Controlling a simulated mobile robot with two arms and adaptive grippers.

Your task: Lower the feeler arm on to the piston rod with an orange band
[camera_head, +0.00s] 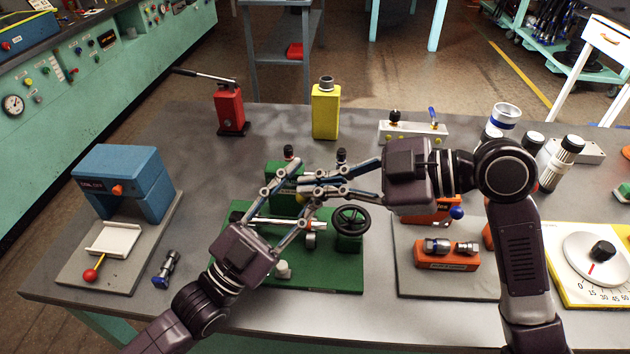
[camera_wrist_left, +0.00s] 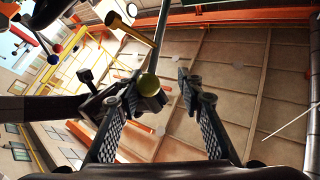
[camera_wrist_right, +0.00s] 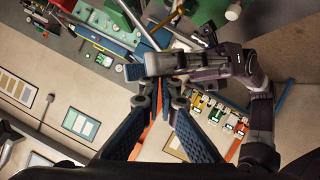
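A green fixture (camera_head: 330,278) with a black handwheel (camera_head: 351,220) stands mid-table. A pale, shiny rod (camera_head: 284,222) lies across it, partly hidden by my left gripper; I cannot make out an orange band. A yellow ball (camera_head: 299,198) shows between the grippers; I take it for the feeler arm's knob. My left gripper (camera_head: 301,184) is open over the fixture. In the left wrist view the ball (camera_wrist_left: 148,85) lies between its spread fingertips, nearer the left one. My right gripper (camera_head: 312,184) reaches in from the right, its fingertips close together beside the left fingers. Whether it holds anything is hidden.
A blue press (camera_head: 123,180) stands at left, with a small fitting (camera_head: 166,268) beside it. A red pump (camera_head: 229,108) and yellow can (camera_head: 326,110) stand behind. An orange block (camera_head: 446,264) and a dial plate (camera_head: 590,285) lie right.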

